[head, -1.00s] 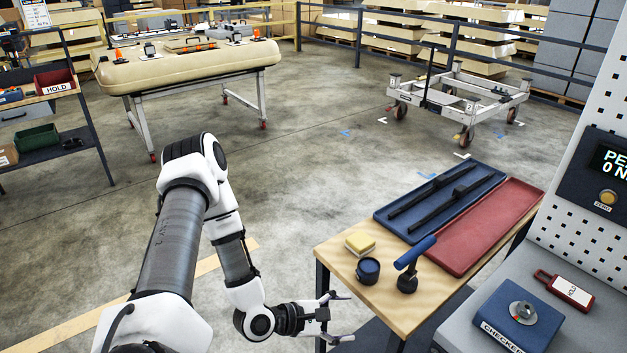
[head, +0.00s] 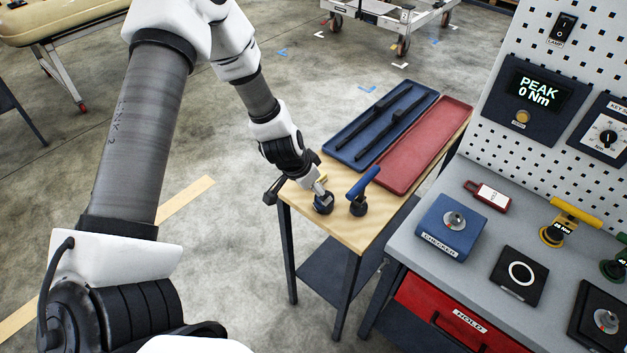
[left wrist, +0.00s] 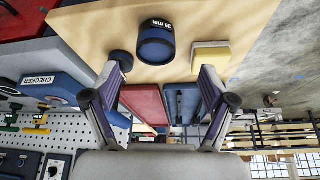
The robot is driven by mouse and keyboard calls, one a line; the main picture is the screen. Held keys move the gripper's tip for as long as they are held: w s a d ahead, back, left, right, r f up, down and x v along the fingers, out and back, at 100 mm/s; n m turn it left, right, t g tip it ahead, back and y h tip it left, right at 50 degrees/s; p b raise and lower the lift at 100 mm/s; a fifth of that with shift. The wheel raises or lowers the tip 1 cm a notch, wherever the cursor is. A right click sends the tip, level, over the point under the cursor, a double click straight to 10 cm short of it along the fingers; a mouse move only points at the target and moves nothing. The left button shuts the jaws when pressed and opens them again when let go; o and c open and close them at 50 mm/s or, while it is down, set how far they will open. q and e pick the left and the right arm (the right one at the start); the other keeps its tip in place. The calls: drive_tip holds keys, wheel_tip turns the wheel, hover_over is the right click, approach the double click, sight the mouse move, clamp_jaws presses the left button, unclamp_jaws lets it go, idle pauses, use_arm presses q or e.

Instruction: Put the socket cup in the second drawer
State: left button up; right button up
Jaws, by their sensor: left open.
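The socket cup (head: 323,206), a dark blue cylinder, stands on the wooden side table (head: 353,236). It also shows in the left wrist view (left wrist: 156,46) with a "mm" label on its dark end. My left gripper (head: 318,188) is at the table's near left end, just above and beside the cup, and partly covers it in the head view. In the left wrist view its two fingers (left wrist: 167,72) are spread with nothing between them, and the cup lies just beyond the tips. A red drawer front (head: 440,316) marked HOLD is below the grey bench; it looks shut. My right gripper is not in view.
A blue-handled tool (head: 361,190) stands close right of the cup. A yellow block (left wrist: 210,58) is also close by. Blue (head: 352,150) and red (head: 402,173) trays lie behind. The grey bench (head: 413,252) holds a blue checker (head: 450,225) and other tools.

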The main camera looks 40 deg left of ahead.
use_arm(q)
drive_tip(key=b+x, duration=0.1)
drive_tip(key=x, duration=0.1)
drive_tip(key=b+x, duration=0.2)
drive_tip(key=x, duration=0.1)
drive_tip(key=b+x, duration=0.1)
drive_tip(key=x, duration=0.1)
drive_tip(key=shift+w+d+f+b, duration=0.1)
drive_tip(key=shift+w+d+b, duration=0.05)
drive_tip(key=shift+d+b, duration=0.2)
drive_tip(key=shift+w+a+f, duration=0.1)
drive_tip(key=shift+f, duration=0.25)
drive_tip(key=shift+r, duration=0.1)
drive_tip(key=c, duration=1.5)
